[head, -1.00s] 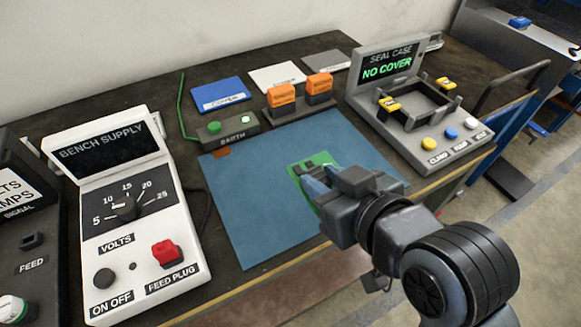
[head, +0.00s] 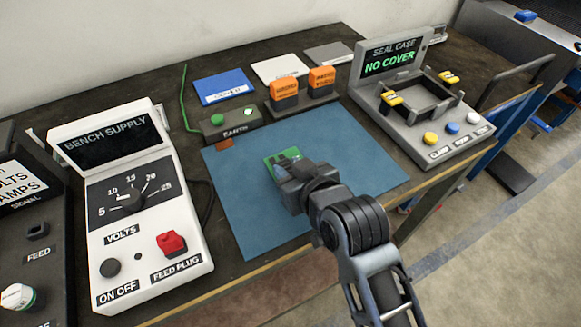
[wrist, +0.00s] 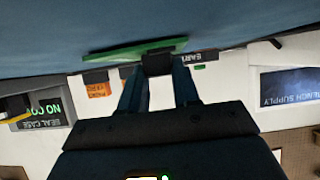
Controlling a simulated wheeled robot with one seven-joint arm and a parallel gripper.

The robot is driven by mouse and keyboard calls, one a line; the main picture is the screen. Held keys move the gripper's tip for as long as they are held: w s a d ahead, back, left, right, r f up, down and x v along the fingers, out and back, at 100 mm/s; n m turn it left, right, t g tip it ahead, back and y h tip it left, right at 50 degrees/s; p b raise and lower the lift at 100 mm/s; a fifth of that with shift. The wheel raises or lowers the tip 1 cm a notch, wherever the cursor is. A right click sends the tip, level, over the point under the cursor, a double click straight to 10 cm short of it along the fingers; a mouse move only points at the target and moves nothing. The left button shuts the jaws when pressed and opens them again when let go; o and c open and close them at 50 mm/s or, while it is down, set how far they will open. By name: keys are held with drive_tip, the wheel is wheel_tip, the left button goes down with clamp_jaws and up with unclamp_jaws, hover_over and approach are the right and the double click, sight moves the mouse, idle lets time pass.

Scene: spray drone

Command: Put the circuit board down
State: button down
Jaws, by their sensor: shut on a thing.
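The green circuit board (head: 273,161) is at my gripper (head: 285,176), over the middle of the blue mat (head: 250,225). My gripper is shut on the board. In the wrist view, the board (wrist: 112,53) shows as a thin green strip, slightly tilted, beyond the fingertips (wrist: 158,68). The mat (wrist: 60,25) fills the top of that view, close to the board. I cannot tell whether the board touches the mat. My gripper hides part of the board in the head view.
The bench supply (head: 140,215) stands left of the mat. The seal case station (head: 425,110), reading NO COVER, stands to the right. The earth box (head: 230,124) and orange blocks (head: 303,85) line the back. The mat's right part is clear.

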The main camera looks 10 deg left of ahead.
drive_tip(key=shift+f, duration=0.2)
drive_tip(key=c, duration=0.8)
unclamp_jaws()
drive_tip(key=shift+r, duration=0.1)
drive_tip(key=shift+r, duration=0.15)
drive_tip(key=v, duration=1.2)
drive_tip(key=shift+d, duration=0.15)
